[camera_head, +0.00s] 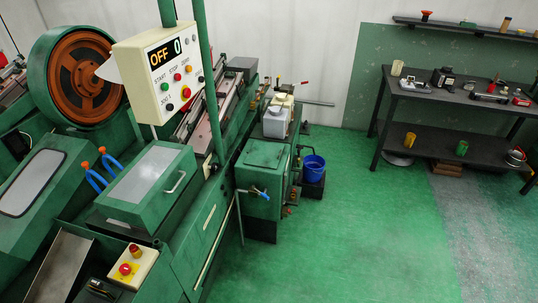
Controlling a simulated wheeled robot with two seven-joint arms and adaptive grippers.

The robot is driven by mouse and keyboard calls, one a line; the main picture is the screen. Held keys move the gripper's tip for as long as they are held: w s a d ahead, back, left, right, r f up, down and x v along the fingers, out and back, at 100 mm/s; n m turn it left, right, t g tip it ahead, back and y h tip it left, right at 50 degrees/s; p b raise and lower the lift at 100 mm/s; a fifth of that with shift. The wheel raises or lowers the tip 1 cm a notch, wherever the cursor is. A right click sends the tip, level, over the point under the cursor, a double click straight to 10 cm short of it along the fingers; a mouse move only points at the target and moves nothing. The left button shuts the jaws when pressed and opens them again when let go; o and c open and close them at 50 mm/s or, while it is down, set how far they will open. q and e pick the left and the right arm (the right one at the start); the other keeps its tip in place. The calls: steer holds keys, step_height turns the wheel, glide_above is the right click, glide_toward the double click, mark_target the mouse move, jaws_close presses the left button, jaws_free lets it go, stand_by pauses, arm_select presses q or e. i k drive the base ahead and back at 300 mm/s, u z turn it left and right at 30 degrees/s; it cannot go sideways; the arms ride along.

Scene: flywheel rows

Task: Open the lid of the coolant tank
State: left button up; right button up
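A green box-shaped tank (262,205) stands against the right side of the green machine, near the middle of the view. It looks like the coolant tank. Its flat green lid (264,154) lies shut on top. A blue-handled valve (261,193) is on its front. A pale plastic container (276,122) stands just behind it. Neither of my grippers shows in the head view.
A control panel (165,75) reading "OFF 0" hangs over the machine. A blue bucket (313,167) stands right of the tank. A dark workbench (450,96) holds tools at the back right. Green floor (370,240) in front is clear.

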mark_target(268, 155)
steer(key=k, duration=0.55)
steer(key=z, duration=0.65)
steer(key=i, duration=1.9)
steer(key=u, duration=1.25)
steer(key=i, duration=0.6)
steer(key=u, duration=0.55)
